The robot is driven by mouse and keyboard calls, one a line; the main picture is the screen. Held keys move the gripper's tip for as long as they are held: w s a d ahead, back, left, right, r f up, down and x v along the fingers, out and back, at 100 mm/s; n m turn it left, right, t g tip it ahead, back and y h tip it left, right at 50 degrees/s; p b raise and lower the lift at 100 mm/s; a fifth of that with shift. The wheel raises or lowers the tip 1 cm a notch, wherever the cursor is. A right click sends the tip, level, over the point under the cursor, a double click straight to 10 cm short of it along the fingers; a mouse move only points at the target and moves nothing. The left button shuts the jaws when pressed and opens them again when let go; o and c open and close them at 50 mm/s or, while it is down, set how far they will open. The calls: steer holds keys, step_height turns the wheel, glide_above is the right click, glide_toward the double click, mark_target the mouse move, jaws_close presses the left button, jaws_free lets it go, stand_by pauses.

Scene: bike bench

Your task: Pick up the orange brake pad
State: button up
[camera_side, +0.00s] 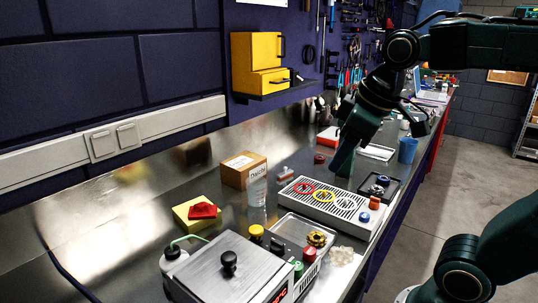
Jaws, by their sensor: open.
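A small orange-pink piece with a grey part (286,173), which looks like the orange brake pad, lies on the steel bench behind the grooved tray. It is too small to make out in detail. My gripper (343,160) is open, in the upper right middle of the view, pointing down over the bench. It is to the right of the small piece and apart from it. Nothing shows held in it, though one finger is partly hidden by the wrist.
A grooved tray (318,213) with coloured rings is in front of my gripper. A cardboard box (243,170) and clear cup (257,192) stand to the left. A grey-lidded machine (225,272) is in front. A blue cup (407,150) stands at right.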

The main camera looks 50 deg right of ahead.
steer(key=w+d+r+n+g, duration=0.1)
steer(key=w+d+n, duration=0.3)
steer(key=w, duration=0.5)
steer(key=w+d+r+n+g, duration=0.1)
steer(key=w+d+n, duration=0.1)
steer(key=w+d, duration=0.55)
steer(key=w+d+f+n+g, duration=0.2)
steer(key=w+d+f+n, duration=0.5)
steer(key=w+d+f, duration=0.5)
steer(key=shift+w+d+g, duration=0.4)
steer(key=shift+w+d, duration=0.2)
steer(key=shift+d, duration=0.65)
steer(key=shift+f, duration=0.1)
glide_above(285, 172)
steer(key=shift+d+f, duration=0.2)
steer(key=shift+f, duration=1.95)
steer(key=shift+d+f, duration=0.15)
steer(key=shift+f, duration=1.95)
